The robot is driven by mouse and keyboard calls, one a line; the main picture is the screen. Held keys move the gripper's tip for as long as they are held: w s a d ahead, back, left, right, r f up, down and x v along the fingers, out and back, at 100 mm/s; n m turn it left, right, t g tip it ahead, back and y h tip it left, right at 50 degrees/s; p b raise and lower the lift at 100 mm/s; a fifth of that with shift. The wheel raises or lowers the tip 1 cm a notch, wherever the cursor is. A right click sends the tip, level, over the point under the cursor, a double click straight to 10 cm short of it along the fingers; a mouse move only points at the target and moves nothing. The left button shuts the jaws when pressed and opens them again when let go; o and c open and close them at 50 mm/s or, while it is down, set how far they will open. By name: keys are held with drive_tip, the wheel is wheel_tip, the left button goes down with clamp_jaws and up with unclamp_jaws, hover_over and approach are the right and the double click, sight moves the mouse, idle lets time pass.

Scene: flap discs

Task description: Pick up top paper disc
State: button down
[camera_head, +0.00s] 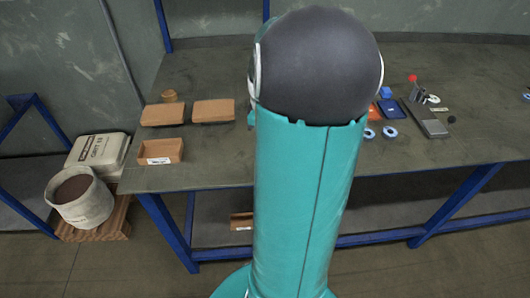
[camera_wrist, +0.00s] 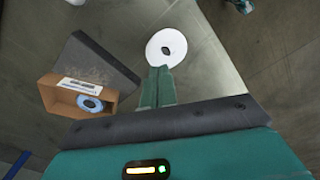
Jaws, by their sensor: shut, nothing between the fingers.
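A white paper disc (camera_wrist: 166,48) with a dark centre hole shows in the wrist view, just beyond the tips of my gripper (camera_wrist: 158,70). The green fingers are together with nothing between them. I cannot tell whether the tips touch the disc or whether other discs lie under it. In the head view my teal arm covers the middle of the table, and neither my gripper nor this disc can be made out.
In the wrist view an open cardboard box (camera_wrist: 62,98) holds a blue-and-white disc (camera_wrist: 90,103). A dark slab (camera_wrist: 104,60) stands beside it. The head view shows the table (camera_head: 215,75), an open labelled box (camera_head: 160,151) at left and a red-knobbed device (camera_head: 425,115) at right.

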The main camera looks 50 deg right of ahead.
drive_tip(key=shift+r, duration=0.75)
drive_tip(key=c, duration=2.1)
unclamp_jaws()
